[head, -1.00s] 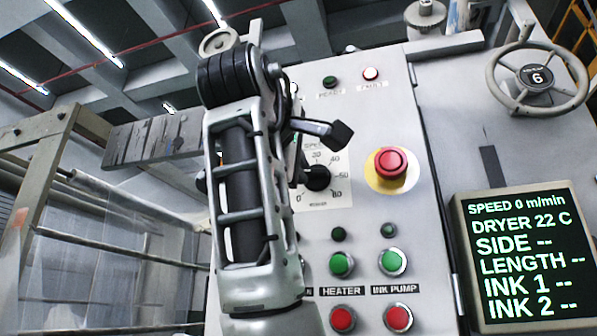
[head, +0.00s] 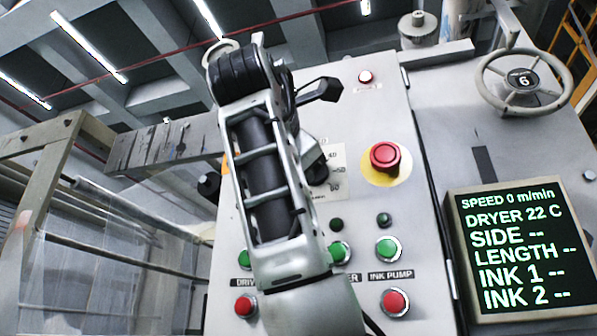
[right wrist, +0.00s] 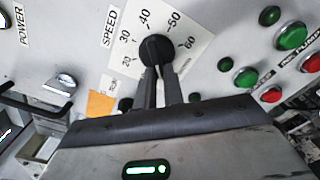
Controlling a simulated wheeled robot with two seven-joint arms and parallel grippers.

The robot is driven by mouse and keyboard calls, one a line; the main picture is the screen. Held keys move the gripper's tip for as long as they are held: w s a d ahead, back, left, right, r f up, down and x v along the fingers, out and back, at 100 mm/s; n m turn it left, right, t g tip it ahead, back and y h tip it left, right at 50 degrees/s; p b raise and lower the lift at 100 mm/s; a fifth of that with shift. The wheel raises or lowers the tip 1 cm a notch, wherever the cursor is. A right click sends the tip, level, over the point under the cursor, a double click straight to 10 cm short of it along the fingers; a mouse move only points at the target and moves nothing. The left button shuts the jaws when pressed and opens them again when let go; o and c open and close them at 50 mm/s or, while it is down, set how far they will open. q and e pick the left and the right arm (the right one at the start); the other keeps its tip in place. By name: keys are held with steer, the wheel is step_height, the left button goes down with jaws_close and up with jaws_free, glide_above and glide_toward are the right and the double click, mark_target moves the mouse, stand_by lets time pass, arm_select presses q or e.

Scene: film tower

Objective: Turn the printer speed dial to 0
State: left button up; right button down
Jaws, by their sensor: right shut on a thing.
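The speed dial (head: 318,173) is a black round knob on a white scale plate on the grey control panel, partly hidden by my right arm in the head view. In the right wrist view the dial (right wrist: 156,50) shows at the top middle with numbers around it. My right gripper (right wrist: 158,78) has its two narrow dark fingers close together and shut on the dial. In the head view the gripper (head: 314,158) is mostly behind its own arm. I cannot tell which number the dial points to. The screen (head: 516,245) reads SPEED 0 m/min. My left gripper is not in view.
A red emergency button (head: 385,156) on a yellow disc sits right of the dial. Green buttons (head: 389,249) and red buttons (head: 395,302) lie below. A handwheel (head: 523,82) stands at the upper right. A wooden frame (head: 40,165) is at the left.

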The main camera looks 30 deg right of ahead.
steer(key=shift+n, duration=0.6)
steer(key=c, duration=1.5)
jaws_free()
